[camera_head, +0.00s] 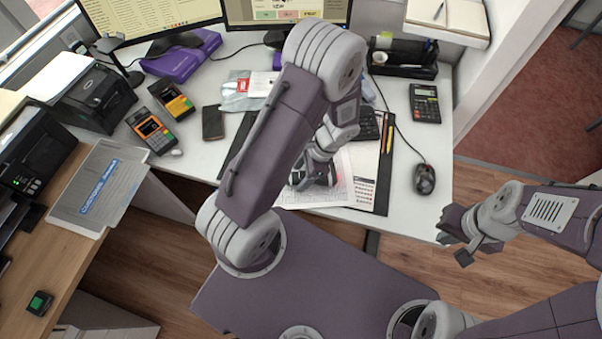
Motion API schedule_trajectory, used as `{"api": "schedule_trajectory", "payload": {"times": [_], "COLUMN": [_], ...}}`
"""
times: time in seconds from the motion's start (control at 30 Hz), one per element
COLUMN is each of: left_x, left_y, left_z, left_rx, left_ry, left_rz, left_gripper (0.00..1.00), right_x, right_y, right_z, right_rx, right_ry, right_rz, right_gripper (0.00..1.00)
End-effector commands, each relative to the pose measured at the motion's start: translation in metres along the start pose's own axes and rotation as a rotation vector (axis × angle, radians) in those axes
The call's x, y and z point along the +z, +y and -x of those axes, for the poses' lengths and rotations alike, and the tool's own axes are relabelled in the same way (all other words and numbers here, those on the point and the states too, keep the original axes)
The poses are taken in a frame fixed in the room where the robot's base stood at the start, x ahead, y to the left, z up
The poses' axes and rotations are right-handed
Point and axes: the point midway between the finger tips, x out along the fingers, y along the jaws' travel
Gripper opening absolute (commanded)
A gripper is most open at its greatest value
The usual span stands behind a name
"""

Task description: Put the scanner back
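I cannot make out a scanner for certain. A small stand with a black neck and grey head (107,45) is by the left monitor; I cannot tell whether it is the scanner or its holder. A pale blue-white item (368,91) is partly hidden behind my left arm. My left gripper (313,178) is low over a printed sheet (340,185) on the desk; its fingers are dark and partly covered by my arm, so what lies between them is unclear. My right gripper (455,250) is open and empty beyond the desk's right front edge.
Card terminals (152,131), a phone (213,122) and purple boxes (183,57) are on the left of the white desk. A calculator (425,103), mouse (425,179) and black organizer (403,56) are on the right. A wooden counter (50,255) holds printers.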

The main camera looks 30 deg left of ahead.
Motion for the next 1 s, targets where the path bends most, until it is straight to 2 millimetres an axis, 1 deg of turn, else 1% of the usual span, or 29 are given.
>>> {"api": "schedule_trajectory", "payload": {"times": [0.13,0.23,0.27,0.37,0.5,0.6,0.7,0.8,0.93,0.97,1.0], "left_x": [0.000,0.002,0.002,0.002,0.001,0.001,0.001,0.001,0.002,0.003,0.006], "left_y": [0.000,-0.001,-0.001,-0.001,-0.001,-0.001,-0.001,0.000,0.000,0.002,0.005], "left_z": [0.001,0.010,0.016,0.041,0.079,0.100,0.114,0.121,0.123,0.124,0.126], "left_rx": [0.000,-0.002,-0.003,-0.005,-0.005,-0.004,-0.002,0.000,0.001,0.004,0.014], "left_ry": [0.000,0.001,0.001,0.004,0.004,0.003,0.002,0.000,0.002,0.013,0.047], "left_rz": [0.000,0.000,0.001,0.001,0.000,-0.001,0.001,0.000,0.005,0.024,0.082], "left_gripper": [0.59,0.59,0.59,0.59,0.59,0.59,0.59,0.59,0.59,0.59,0.59], "right_x": [0.000,-0.001,-0.001,-0.002,-0.002,-0.003,-0.003,-0.003,-0.003,-0.003,-0.003], "right_y": [0.000,0.000,0.000,0.000,0.000,-0.001,-0.001,-0.001,-0.001,-0.001,-0.001], "right_z": [0.001,0.005,0.007,0.014,0.022,0.025,0.027,0.028,0.027,0.027,0.028], "right_rx": [0.000,0.000,0.000,0.000,0.000,0.000,0.000,0.000,0.000,0.000,0.000], "right_ry": [0.000,0.000,0.000,0.000,0.000,0.000,0.000,0.000,0.000,0.000,0.000], "right_rz": [0.000,0.000,0.000,0.000,0.000,0.000,0.000,0.000,0.000,0.000,0.000], "right_gripper": [0.00,0.00,0.00,0.00,0.00,0.00,0.00,0.00,0.00,0.00,0.00]}}
